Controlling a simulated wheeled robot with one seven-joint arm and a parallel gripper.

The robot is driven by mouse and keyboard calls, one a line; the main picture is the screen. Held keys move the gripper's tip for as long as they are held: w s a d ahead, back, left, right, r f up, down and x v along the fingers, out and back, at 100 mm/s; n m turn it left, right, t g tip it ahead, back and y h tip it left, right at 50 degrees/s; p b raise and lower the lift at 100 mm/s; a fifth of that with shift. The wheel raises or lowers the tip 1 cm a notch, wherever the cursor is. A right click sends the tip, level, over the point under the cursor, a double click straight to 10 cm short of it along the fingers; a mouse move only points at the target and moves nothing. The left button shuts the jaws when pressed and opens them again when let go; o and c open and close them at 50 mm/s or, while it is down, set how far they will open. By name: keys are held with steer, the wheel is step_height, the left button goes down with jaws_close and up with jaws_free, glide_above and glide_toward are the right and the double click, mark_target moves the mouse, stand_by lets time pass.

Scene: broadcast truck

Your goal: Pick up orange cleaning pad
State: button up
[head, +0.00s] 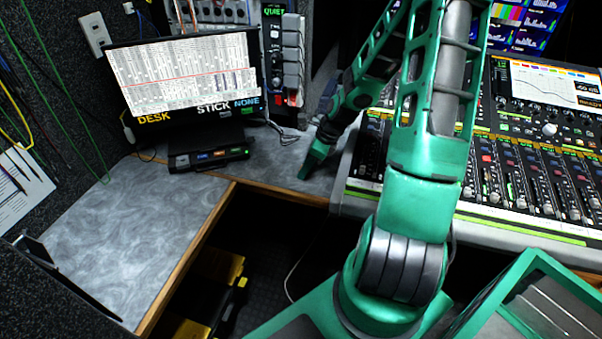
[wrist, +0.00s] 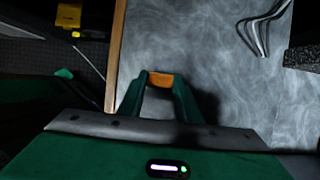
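The orange cleaning pad (wrist: 159,80) shows in the wrist view between the tips of my gripper (wrist: 160,82). It fills the gap, with a green finger against each side, so the gripper looks shut on it. In the head view my gripper (head: 312,163) points down at the grey desk, near its wooden front edge, left of the mixing console. The pad cannot be made out there. Whether the pad rests on the desk or hangs just above it, I cannot tell.
A monitor (head: 182,75) and a small button box (head: 208,157) stand left of the gripper. The mixing console (head: 510,165) is close on its right. Cables (head: 287,137) lie behind it. The left desk surface (head: 130,225) is clear. A yellow-and-black case (head: 222,285) is below.

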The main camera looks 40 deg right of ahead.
steer(key=c, duration=0.5)
steer(key=shift+r, duration=0.1)
steer(key=shift+r, duration=0.55)
steer(key=r, duration=0.1)
steer(key=a+r, duration=0.1)
steer(key=r, duration=0.1)
steer(key=shift+s+r, duration=0.15)
steer(key=shift+r, duration=0.15)
steer(key=s+a+r, duration=0.1)
steer(key=a+r, duration=0.1)
steer(key=a, duration=0.1)
steer(key=a+r, duration=0.2)
steer(key=a, duration=0.2)
steer(key=s+a+r, duration=0.1)
steer(key=a+r, duration=0.1)
steer(key=a, duration=0.1)
steer(key=shift+s+a, duration=0.15)
steer(key=shift+s, duration=0.15)
